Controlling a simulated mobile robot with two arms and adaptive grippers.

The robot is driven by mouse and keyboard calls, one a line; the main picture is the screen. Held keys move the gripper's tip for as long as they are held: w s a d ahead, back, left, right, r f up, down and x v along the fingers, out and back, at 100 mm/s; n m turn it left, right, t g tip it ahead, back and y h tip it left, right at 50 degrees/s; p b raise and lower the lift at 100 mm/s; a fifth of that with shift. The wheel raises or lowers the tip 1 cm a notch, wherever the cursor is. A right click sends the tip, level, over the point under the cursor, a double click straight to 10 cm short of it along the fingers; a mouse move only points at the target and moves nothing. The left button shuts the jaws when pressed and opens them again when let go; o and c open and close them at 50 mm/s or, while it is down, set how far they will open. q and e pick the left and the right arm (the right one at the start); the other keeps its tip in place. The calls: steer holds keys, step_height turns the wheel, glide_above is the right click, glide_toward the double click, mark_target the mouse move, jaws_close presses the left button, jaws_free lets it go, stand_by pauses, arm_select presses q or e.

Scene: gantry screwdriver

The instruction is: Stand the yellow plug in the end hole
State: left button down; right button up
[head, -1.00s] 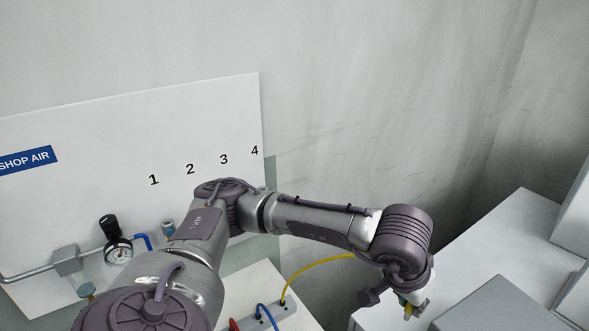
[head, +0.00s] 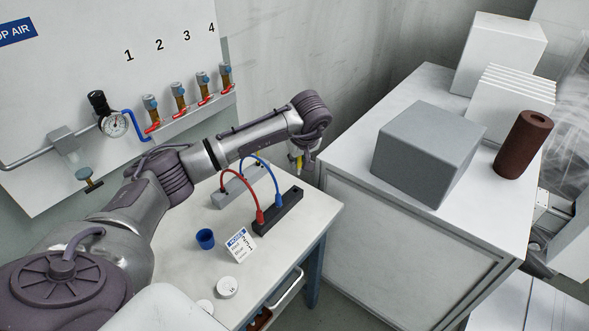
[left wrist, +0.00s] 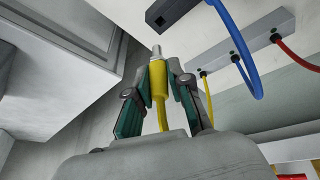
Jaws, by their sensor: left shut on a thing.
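My left gripper (head: 299,165) hangs past the far right side of the white bench. In the left wrist view it (left wrist: 157,85) is shut on the yellow plug (left wrist: 157,74), whose grey metal tip points away from the wrist. The yellow plug (head: 294,160) shows only small in the head view. The black block (head: 279,213) lies on the bench, with a red plug and a blue plug standing in it. One end of the black block (left wrist: 170,10) shows a free hole in the left wrist view. The held plug is apart from this block. My right gripper is not in view.
A grey block (head: 232,190) behind holds the other hose ends. A blue cup (head: 205,239), a printed card (head: 240,244) and a round white item (head: 228,287) lie nearby. Right of the bench stands a white cabinet (head: 345,215) with a grey box (head: 428,150) and brown cylinder (head: 523,145).

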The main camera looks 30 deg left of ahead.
arm_select(q)
steer(key=f, duration=0.1)
steer(key=a+f+b, duration=0.1)
steer(key=shift+f+n, duration=0.3)
step_height(320, 180, down, 4)
steer(key=b, duration=0.2)
steer(key=shift+r+b, duration=0.25)
steer(key=shift+b, duration=0.1)
steer(key=shift+f, duration=0.1)
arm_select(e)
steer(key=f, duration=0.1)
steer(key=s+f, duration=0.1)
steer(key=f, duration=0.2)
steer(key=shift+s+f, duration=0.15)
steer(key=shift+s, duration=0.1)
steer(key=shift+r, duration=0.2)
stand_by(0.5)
arm_select(q)
steer(key=shift+f, duration=0.15)
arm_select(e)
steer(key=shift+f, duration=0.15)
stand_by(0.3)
